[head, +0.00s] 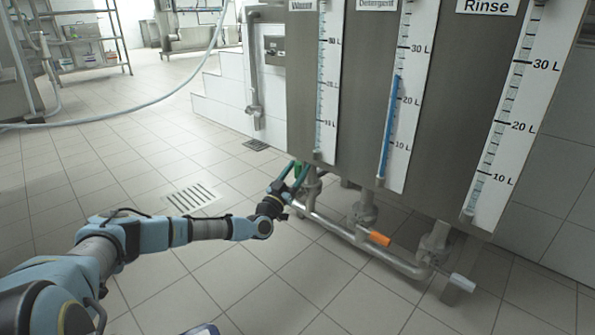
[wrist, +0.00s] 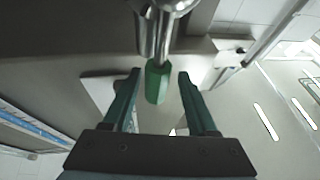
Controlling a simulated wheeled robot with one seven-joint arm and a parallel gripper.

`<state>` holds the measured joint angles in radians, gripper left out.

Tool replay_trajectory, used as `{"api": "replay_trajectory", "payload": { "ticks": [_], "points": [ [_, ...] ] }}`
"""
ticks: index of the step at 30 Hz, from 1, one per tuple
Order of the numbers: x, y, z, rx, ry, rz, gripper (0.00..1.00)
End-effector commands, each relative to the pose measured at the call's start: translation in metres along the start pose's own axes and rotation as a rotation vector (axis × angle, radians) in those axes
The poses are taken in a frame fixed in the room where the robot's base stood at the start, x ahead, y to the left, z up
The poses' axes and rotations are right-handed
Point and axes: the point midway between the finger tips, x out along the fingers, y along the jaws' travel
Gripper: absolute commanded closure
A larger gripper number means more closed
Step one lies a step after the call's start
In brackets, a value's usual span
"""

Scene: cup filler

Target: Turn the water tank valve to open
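The water tank valve has a green handle (wrist: 157,82) that hangs from a metal stem in the wrist view. In the head view the handle (head: 298,169) shows only partly, under the left tank section, behind my gripper (head: 293,176). In the wrist view my gripper (wrist: 159,76) is open, with one dark green finger on each side of the handle. Gaps show between the handle and both fingers. The water gauge (head: 326,85) shows no clear blue column, and its label is partly cut off at the top edge.
An orange handle (head: 380,238) and a white handle (head: 462,283) sit on valves to the right along a low metal pipe (head: 335,229). The detergent gauge (head: 401,100) has a blue column; the rinse gauge (head: 512,110) is beside it.

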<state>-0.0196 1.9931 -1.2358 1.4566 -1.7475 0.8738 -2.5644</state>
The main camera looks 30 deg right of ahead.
Motion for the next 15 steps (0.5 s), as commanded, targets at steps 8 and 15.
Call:
{"api": "replay_trajectory", "payload": {
  "ticks": [8,15],
  "points": [
    [0.0,0.002,-0.001,0.0,0.001,0.003,0.37],
    [0.012,0.002,-0.03,0.0,0.003,0.002,0.37]
  ]
}}
